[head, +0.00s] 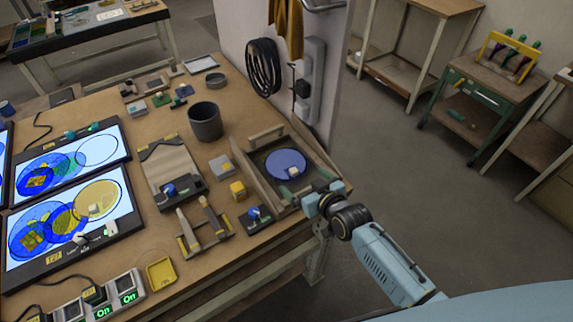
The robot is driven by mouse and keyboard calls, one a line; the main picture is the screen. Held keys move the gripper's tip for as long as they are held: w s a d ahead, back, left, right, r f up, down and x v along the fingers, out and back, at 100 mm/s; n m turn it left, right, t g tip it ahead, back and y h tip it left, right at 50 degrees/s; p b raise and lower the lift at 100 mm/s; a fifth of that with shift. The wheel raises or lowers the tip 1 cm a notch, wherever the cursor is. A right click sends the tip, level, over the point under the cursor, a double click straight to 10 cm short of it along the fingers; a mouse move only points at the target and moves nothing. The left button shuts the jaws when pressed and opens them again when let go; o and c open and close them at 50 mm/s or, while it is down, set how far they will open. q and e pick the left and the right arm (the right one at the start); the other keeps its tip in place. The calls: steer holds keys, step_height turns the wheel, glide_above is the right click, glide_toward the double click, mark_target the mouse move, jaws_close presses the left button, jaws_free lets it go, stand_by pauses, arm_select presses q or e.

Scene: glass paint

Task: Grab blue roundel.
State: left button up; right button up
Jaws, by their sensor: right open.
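The blue roundel (284,160) is a flat blue disc with a small pale knob on it. It lies in a dark, wood-sided tray (258,158) at the right end of the workbench. My right gripper (290,194) comes in from the right and is open over the tray's near edge, just below the roundel in the picture. It looks apart from the disc, though the exact gap is hard to tell. My left gripper is not in view.
Lit panels (122,227) with blue and yellow circles lie at the left. A dark cup (205,121) stands behind the tray's left side. A yellow block (238,190) and a wooden rack (193,243) sit nearby.

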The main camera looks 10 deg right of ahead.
mark_target(296, 174)
steer(key=shift+x, duration=2.55)
steer(key=shift+c, duration=0.3)
jaws_close()
